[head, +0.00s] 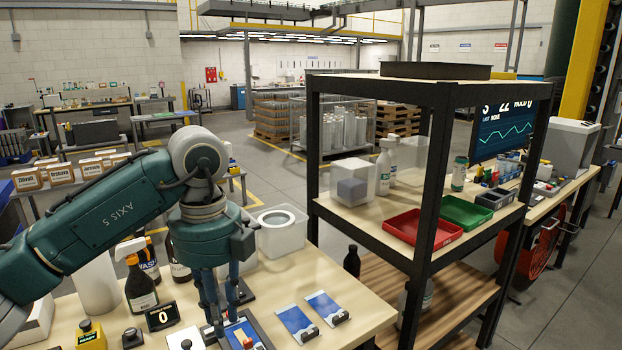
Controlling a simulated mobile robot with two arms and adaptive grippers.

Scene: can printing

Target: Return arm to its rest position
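My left arm (100,225), teal with a grey wrist joint, comes in from the left and bends down over the near workbench (345,312). My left gripper (226,315) points down at the bench top. Its two fingers stand apart, and I see nothing held between them. A blue and white card (243,328) lies right by the fingertips; whether they touch it I cannot tell. Two similar cards, one nearer (293,318) and one farther right (322,304), lie to the right of the gripper. My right arm and gripper are not in view.
Left of the gripper stand a spray bottle (140,288), a counter showing 0 (163,317) and a white cylinder (97,285). A black-framed shelf (419,270) with red (422,231) and green (466,212) trays rises at right.

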